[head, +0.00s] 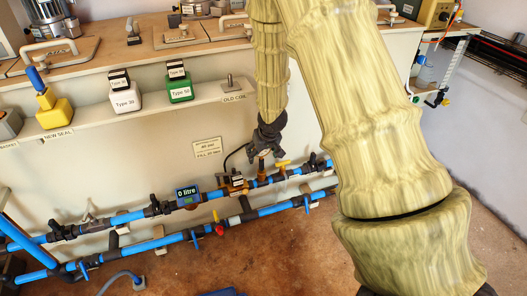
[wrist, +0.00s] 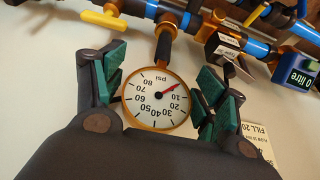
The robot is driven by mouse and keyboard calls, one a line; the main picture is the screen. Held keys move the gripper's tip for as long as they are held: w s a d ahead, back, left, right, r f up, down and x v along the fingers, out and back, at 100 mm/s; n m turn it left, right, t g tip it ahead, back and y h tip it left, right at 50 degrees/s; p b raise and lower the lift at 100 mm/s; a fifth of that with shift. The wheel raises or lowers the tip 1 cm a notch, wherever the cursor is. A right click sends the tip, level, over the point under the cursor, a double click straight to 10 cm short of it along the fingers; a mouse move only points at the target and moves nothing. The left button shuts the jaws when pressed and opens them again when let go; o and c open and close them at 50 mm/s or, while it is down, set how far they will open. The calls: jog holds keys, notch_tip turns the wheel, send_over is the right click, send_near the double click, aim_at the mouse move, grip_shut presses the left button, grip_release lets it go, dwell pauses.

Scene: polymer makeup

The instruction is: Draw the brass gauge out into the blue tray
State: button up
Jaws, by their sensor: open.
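The brass gauge (wrist: 155,100) shows in the wrist view as a round white psi dial with a brass rim and a red needle. Its dark stem runs up to a brass fitting on the blue pipe. My gripper (wrist: 162,72) is open, its green-padded fingers on either side of the dial; gaps seem to show, but contact cannot be told surely. In the head view my gripper (head: 264,153) hangs just above the upper pipe and hides most of the gauge. A sliver of blue (head: 222,292) at the bottom edge may be the blue tray; it is mostly cut off.
A 0 litre meter (head: 188,195) and a small labelled block (head: 237,180) sit left of my gripper on the upper pipe. A yellow valve handle (head: 283,163) is close on the right.

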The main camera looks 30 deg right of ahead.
jog(key=shift+w+f, duration=0.25)
jog(key=shift+f, duration=0.45)
jog(key=c, duration=1)
